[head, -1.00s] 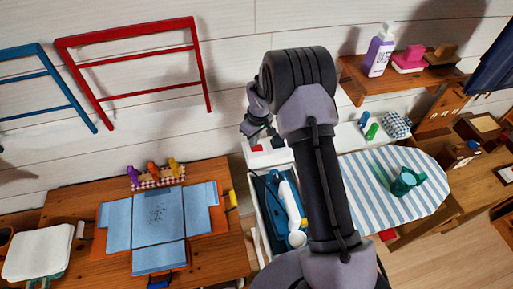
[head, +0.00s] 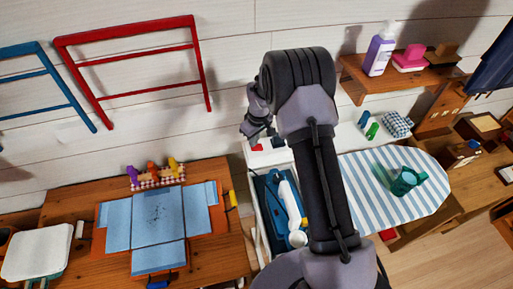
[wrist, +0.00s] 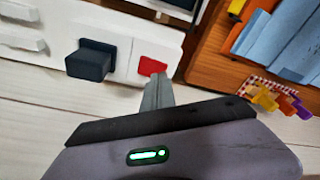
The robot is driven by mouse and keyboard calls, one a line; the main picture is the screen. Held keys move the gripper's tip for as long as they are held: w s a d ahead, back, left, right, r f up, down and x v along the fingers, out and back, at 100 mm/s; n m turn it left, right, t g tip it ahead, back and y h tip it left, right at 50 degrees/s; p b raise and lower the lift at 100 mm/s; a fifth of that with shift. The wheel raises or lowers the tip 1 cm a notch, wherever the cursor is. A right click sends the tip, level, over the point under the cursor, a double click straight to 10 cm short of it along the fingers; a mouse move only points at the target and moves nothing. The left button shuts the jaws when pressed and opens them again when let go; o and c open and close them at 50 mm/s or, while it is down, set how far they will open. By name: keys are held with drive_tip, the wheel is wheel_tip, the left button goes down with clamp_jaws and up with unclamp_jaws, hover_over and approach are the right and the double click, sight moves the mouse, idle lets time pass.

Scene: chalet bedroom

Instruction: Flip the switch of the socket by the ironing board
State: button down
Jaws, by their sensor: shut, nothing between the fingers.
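The white socket strip (wrist: 125,55) carries a red switch (wrist: 152,66) and a dark plug or block (wrist: 90,60) beside it. In the wrist view my gripper (wrist: 157,84) is shut and empty, its fingertips right by the red switch's edge. I cannot tell whether they touch it. In the head view the red switch (head: 257,147) sits just below my gripper (head: 254,139), partly covered by the arm. The switch's position is unclear.
A white-edged bin (head: 257,225) holding a blue and white appliance (head: 288,205) stands below the socket. A wooden table (head: 225,250) with folded blue cloth (head: 157,218) is to the left. A wall shelf (head: 430,82) with a purple bottle (head: 378,55) is at the upper right.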

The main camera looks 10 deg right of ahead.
drive_tip(key=shift+f+b, duration=0.55)
drive_tip(key=shift+f, duration=0.15)
drive_tip(key=shift+r, duration=0.1)
drive_tip(key=shift+r+p, duration=1.9)
drive_tip(key=shift+r, duration=1.6)
drive_tip(key=shift+f, duration=0.1)
